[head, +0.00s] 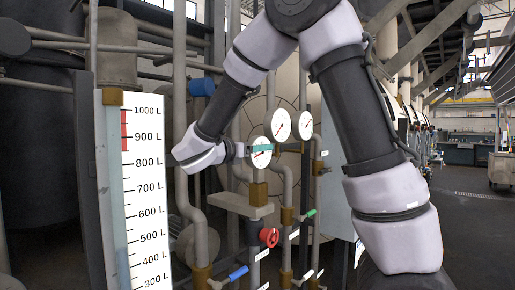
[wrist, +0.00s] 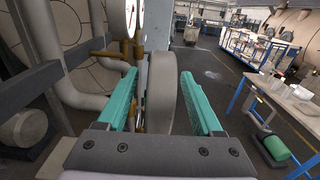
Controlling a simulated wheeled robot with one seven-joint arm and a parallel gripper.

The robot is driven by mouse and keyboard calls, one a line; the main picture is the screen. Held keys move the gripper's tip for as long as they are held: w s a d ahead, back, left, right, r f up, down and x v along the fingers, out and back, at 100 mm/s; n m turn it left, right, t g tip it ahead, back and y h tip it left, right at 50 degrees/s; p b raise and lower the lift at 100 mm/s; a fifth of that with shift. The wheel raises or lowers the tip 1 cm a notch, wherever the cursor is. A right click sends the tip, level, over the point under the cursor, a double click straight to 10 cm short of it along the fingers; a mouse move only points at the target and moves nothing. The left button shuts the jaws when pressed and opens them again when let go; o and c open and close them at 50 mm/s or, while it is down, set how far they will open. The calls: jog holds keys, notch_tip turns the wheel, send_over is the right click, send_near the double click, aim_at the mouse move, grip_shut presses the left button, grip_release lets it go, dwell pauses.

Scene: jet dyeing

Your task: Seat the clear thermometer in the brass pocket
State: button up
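A white-faced round dial (head: 261,158), which I take to be the thermometer, stands upright at the pipework in the head view. A brass fitting (head: 258,194), possibly the pocket, is below it; I cannot tell whether the dial's stem sits inside. My gripper (head: 262,148) reaches in from the left, and a teal finger crosses the dial's face. In the wrist view my gripper (wrist: 162,100) is open, with the dial's grey body (wrist: 161,92) edge-on between the teal fingers and narrow gaps on both sides. Its lower end is hidden by the gripper.
Two more dials (head: 281,125) (head: 305,125) stand just behind to the right. A red valve knob (head: 269,237) and blue-handled lever (head: 238,273) are below. A litre scale (head: 145,195) stands at left front. Pipes (head: 188,190) crowd the area; the right-hand aisle (head: 475,205) is open floor.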

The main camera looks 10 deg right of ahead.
jog(key=v, duration=1.1)
